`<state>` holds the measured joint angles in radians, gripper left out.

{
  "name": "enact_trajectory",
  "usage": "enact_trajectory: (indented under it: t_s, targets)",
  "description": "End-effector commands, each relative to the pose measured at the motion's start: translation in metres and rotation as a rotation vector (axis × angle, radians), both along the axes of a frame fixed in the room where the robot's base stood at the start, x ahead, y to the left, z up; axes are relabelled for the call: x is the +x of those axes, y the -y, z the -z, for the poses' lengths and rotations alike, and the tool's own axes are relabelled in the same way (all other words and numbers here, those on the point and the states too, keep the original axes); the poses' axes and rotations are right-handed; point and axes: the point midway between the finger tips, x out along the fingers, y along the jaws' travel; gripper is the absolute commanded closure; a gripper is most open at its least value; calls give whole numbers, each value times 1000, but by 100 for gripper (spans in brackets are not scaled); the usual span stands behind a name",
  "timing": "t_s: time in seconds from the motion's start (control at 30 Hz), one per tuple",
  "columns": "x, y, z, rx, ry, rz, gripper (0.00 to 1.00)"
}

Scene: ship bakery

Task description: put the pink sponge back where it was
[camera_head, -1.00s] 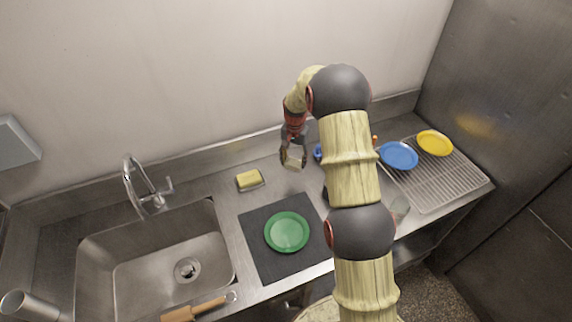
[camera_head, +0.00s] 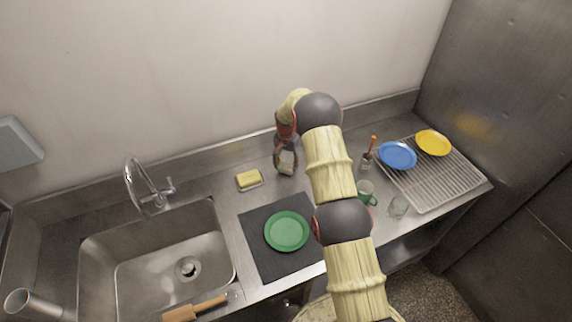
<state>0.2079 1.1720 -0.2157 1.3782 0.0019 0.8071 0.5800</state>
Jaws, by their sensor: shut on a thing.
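My gripper (camera_head: 286,163) is near the back of the counter, below the wall. It is shut on a small pale beige block (camera_head: 287,169); its colour is hard to tell, and I cannot say for sure that it is the pink sponge. No clearly pink thing shows. A yellow sponge (camera_head: 249,178) lies on a small dish to the left of my gripper, apart from it. I cannot tell whether the held block touches the counter.
A green plate (camera_head: 286,231) lies on a dark mat (camera_head: 262,262). The sink (camera_head: 130,240) and faucet (camera_head: 147,186) are at left. At right are a green mug (camera_head: 366,192), a glass (camera_head: 398,206), a brush holder (camera_head: 367,162), and a blue plate (camera_head: 397,155) and yellow plate (camera_head: 433,143) on a drainboard (camera_head: 440,185).

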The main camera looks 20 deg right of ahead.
Motion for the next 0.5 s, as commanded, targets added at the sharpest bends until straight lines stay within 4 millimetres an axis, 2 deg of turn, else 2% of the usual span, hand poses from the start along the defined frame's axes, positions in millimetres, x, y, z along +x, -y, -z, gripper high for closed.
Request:
enact_trajectory:
  t_s: [0.43, 0.47, 0.5]
  targets:
    - [0, 0, 9, 0, 1, 0, 72]
    - [0, 0, 8, 0, 1, 0, 47]
    - [0, 0, 8, 0, 1, 0, 45]
